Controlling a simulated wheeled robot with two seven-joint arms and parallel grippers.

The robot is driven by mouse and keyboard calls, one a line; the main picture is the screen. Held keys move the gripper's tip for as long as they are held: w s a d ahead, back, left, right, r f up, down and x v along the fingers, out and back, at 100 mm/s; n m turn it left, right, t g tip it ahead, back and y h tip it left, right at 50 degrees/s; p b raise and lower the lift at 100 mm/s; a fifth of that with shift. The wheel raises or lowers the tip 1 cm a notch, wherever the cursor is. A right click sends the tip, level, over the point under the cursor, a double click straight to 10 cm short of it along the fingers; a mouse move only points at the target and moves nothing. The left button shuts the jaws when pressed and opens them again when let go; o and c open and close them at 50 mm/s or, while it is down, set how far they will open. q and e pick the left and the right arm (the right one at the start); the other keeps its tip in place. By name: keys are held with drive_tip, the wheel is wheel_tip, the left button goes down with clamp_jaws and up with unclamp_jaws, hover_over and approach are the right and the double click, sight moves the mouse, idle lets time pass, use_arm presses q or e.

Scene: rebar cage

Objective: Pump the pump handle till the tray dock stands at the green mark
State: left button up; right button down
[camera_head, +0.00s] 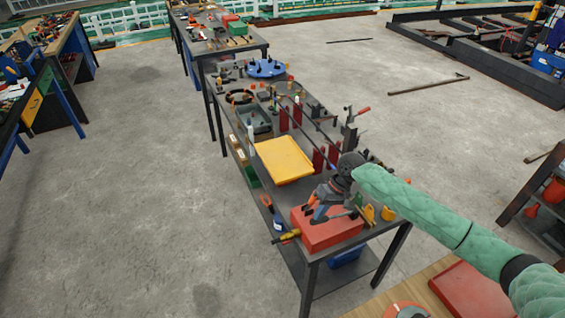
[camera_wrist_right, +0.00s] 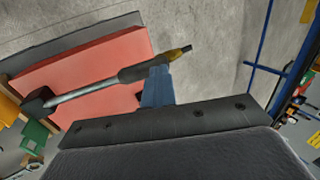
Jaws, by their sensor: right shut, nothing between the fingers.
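My right gripper (camera_head: 314,214) reaches in from the right over a red block (camera_head: 330,234) at the near end of the long workbench. It is shut and empty. A bar-shaped lever, which looks like the pump handle (camera_head: 287,236), lies across the block, its yellow end past the left edge. In the right wrist view the handle (camera_wrist_right: 90,97) has a metal rod, dark sleeve and yellow tip. The blue finger (camera_wrist_right: 157,88) is close to the sleeve; contact cannot be told. A yellow tray (camera_head: 284,160) sits farther along the bench; the dock and green mark cannot be made out.
The workbench (camera_head: 210,112) is crowded with tools, dark rods and red uprights (camera_head: 319,158). A clamp-like tool (camera_head: 350,125) stands near its right edge. Small yellow items (camera_head: 388,213) lie right of the gripper. The concrete floor (camera_head: 130,200) to the left is clear.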

drive_tip(key=shift+a+v, duration=0.15)
drive_tip(key=shift+v, duration=1.25)
drive_tip(key=shift+a+v, duration=0.15)
drive_tip(key=shift+v, duration=1.25)
drive_tip(key=shift+s+r, duration=0.1)
drive_tip(key=shift+r, duration=0.05)
drive_tip(key=shift+s+a+f, duration=0.1)
drive_tip(key=shift+a+f, duration=0.2)
drive_tip(key=shift+f, duration=0.35)
drive_tip(key=shift+f, duration=0.1)
drive_tip(key=shift+s+a+f, duration=0.1)
drive_tip(key=shift+a+f, duration=0.15)
drive_tip(key=shift+f, duration=0.15)
drive_tip(key=shift+s+v, duration=0.2)
drive_tip(key=shift+v, duration=1.1)
drive_tip(key=shift+w, duration=0.15)
